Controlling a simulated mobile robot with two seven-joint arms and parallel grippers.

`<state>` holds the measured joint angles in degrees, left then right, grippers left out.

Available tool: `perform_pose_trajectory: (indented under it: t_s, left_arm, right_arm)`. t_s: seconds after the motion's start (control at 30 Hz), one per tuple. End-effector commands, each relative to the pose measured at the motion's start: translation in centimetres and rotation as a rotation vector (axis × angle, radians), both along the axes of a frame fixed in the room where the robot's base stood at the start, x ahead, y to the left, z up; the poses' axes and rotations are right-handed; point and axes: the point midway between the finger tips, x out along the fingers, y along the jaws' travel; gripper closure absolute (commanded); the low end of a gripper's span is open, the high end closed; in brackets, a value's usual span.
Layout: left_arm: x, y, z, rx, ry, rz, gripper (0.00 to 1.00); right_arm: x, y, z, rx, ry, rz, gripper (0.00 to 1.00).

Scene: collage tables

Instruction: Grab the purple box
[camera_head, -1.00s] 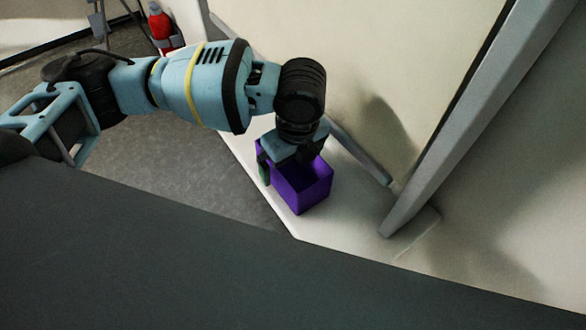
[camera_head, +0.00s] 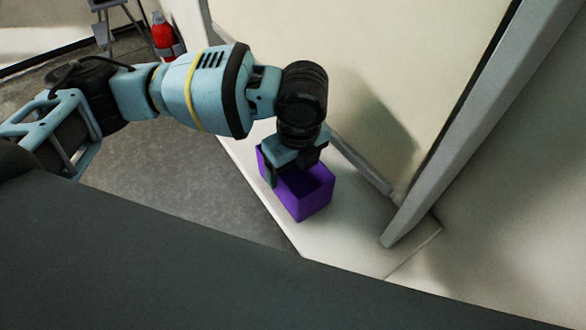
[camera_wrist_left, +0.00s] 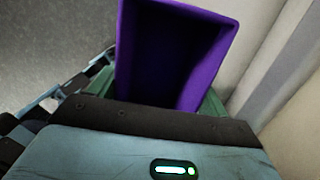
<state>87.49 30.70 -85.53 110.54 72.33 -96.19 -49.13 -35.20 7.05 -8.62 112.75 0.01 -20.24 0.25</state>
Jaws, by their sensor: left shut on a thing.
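The purple box (camera_head: 312,201) is open-topped and sits on or just above a white surface; I cannot tell whether it touches. My left gripper (camera_head: 287,172) comes down over the box from above and is shut on it, with one finger against its left side. The other finger is mostly hidden. In the left wrist view, the purple box (camera_wrist_left: 172,55) fills the space ahead of the gripper, with its open inside showing. My right gripper is not in view.
The white surface (camera_head: 345,232) ends at a dark grey floor (camera_head: 170,190) on the left. A pale panel (camera_head: 400,90) and a grey post (camera_head: 450,130) stand behind and right of the box. A red extinguisher (camera_head: 162,32) is at the back left. A dark flat surface (camera_head: 180,260) fills the foreground.

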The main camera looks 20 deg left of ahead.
Motion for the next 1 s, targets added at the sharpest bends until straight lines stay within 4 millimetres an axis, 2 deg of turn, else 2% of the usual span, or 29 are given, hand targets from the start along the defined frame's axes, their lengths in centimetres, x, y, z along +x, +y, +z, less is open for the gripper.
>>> perform_pose_trajectory:
  t_s: [0.17, 0.5, 0.7, 0.83, 1.0]
  left_arm:
    - [0.0, -0.1, 2.8, -0.002, -0.003, -0.001, 0.46]
    - [-8.3, 1.2, 3.3, -0.001, -0.003, -0.004, 0.46]
    - [-12.6, 1.7, 3.7, -0.002, -0.002, -0.003, 0.46]
    - [-14.4, 2.0, 3.8, 0.0, -0.002, -0.002, 0.46]
    - [-15.6, 2.1, 3.8, -0.001, 0.0, -0.001, 0.46]
  right_arm:
    - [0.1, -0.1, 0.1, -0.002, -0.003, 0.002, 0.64]
    - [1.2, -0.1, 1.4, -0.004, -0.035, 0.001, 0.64]
    - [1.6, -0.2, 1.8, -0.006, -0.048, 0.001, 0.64]
    - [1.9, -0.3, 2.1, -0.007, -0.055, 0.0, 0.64]
    - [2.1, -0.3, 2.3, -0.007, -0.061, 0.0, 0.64]
